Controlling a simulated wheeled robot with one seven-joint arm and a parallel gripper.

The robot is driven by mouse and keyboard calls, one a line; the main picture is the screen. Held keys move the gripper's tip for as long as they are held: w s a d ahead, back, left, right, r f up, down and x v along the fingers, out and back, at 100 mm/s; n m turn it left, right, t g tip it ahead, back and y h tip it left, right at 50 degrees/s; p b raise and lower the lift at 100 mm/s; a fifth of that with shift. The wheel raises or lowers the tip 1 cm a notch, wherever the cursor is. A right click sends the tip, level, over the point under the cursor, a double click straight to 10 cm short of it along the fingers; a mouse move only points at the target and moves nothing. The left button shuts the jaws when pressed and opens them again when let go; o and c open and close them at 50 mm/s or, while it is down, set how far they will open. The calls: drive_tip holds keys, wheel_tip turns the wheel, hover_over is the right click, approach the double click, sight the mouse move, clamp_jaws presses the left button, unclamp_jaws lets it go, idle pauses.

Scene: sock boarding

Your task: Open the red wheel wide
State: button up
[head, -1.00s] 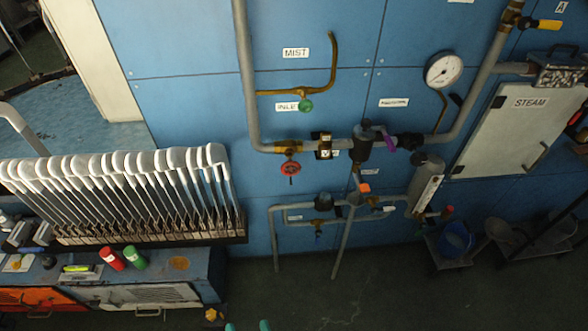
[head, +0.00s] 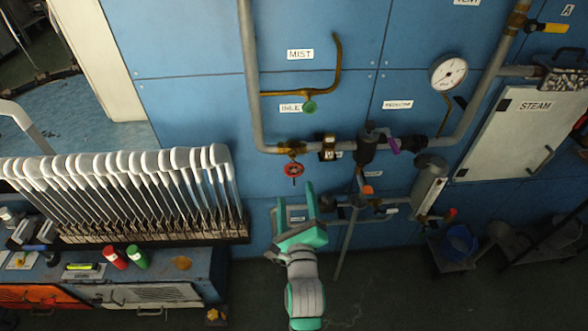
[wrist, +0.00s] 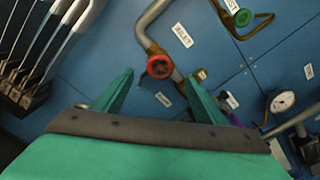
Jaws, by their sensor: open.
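The red wheel (head: 293,170) is a small round handwheel under a brass valve on the grey pipe, at the middle of the head view. In the wrist view the red wheel (wrist: 160,67) shows beyond and between the two fingers, near the top centre. My gripper (head: 294,200), green with grey, is just below the wheel in the head view. It is open and empty, its fingertips (wrist: 158,80) spread wide. The wheel does not appear to be touched. How far the fingers are from it in depth I cannot tell exactly.
A green wheel (head: 309,107) on a brass pipe sits above the red one. A gauge (head: 448,73), a purple lever (head: 393,146) and grey pipes are to the right. A rack of white sock forms (head: 120,195) stands at left. Lower piping runs close beside my gripper.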

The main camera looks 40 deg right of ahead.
sight(293, 170)
drive_tip(key=x, duration=1.1)
drive_tip(key=shift+d+r, duration=0.1)
drive_tip(key=shift+r, duration=0.05)
drive_tip(key=c, duration=1)
drive_tip(key=shift+s+d, duration=0.15)
drive_tip(key=shift+d, duration=0.05)
drive_tip(key=shift+c, duration=0.2)
drive_tip(key=shift+a, duration=0.15)
